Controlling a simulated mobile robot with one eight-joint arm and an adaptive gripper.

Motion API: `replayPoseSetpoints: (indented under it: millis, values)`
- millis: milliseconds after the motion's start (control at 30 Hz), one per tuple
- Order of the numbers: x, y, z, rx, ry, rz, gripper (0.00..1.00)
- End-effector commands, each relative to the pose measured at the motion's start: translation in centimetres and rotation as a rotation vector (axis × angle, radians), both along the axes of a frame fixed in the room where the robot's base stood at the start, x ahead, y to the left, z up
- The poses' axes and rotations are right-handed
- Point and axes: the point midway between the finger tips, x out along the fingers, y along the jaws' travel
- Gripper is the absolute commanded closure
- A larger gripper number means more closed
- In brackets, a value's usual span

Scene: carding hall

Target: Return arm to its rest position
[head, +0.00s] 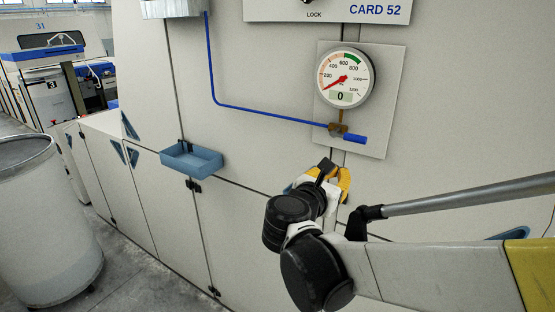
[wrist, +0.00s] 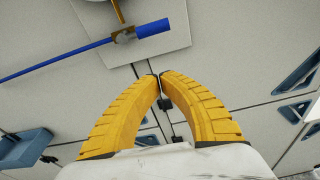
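My gripper (head: 340,182) is in front of the cream machine panel, below the gauge and the blue-handled valve. In the wrist view its two yellow fingers (wrist: 160,75) meet at the tips, with nothing visible between them. The gripper is apart from the valve handle (head: 355,138), which also shows above the fingertips in the wrist view (wrist: 153,28). My arm reaches in from the lower right of the head view and is bent at the wrist.
The round gauge (head: 344,77) has a display reading 0. A blue pipe (head: 270,112) runs left from the valve (head: 338,129). A blue tray (head: 192,160) juts from the panel on the left. A large grey can (head: 45,235) stands on the floor at far left.

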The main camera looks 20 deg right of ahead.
Motion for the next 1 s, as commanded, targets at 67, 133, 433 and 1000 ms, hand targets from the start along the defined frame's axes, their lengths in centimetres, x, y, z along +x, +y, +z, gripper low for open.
replayPoseSetpoints:
  millis: [67, 133, 433, 1000]
  values:
    - [0.0, 0.0, 0.0, 0.000, 0.000, 0.000, 1.00]
    - [0.0, 0.0, 0.0, 0.000, 0.000, 0.000, 1.00]
    - [-2.7, 0.2, -6.6, 0.370, -0.166, -0.065, 1.00]
    - [-15.4, 15.3, -28.8, 2.086, -0.953, -1.188, 1.00]
